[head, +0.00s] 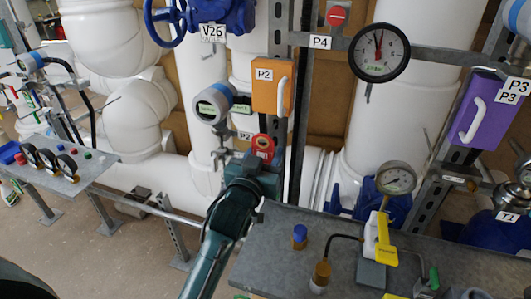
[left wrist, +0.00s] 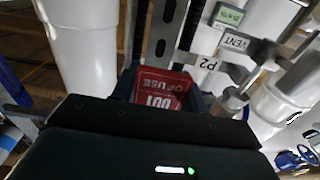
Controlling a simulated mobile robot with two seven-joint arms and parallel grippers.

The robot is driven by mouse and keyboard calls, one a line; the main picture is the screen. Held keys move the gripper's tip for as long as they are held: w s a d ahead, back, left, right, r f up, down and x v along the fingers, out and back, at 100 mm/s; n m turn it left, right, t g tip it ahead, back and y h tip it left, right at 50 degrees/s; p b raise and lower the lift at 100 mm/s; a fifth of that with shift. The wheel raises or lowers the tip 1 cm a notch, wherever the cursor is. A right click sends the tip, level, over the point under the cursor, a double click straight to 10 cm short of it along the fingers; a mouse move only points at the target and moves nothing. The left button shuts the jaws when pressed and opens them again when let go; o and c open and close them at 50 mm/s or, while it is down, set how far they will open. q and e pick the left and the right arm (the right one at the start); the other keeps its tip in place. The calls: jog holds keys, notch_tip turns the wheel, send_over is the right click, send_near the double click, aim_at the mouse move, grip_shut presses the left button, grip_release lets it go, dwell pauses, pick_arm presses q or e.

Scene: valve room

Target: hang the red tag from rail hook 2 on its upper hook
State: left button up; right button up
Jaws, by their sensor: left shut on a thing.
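The red tag (head: 262,143) is held upright at the tip of my left gripper (head: 262,162), in front of the metal upright below the orange P2 box. In the left wrist view the red tag (left wrist: 162,88) shows white lettering, partly "OF USE", and its lower part is hidden behind the gripper body. My left gripper (left wrist: 160,100) is shut on the tag. I cannot make out the upper hook clearly. My right gripper is out of view.
An orange P2 box (head: 272,87) with a white handle is above the tag. A round transmitter (head: 212,103) is to its left. A grey bench (head: 300,225) with small parts stands front right. A large gauge (head: 379,52) and purple P3 box (head: 482,110) are further right.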

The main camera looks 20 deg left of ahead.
pick_arm(q)
jog(key=shift+w+d+f, duration=0.1)
jog(key=shift+d+f, duration=0.15)
jog(key=shift+f, duration=0.05)
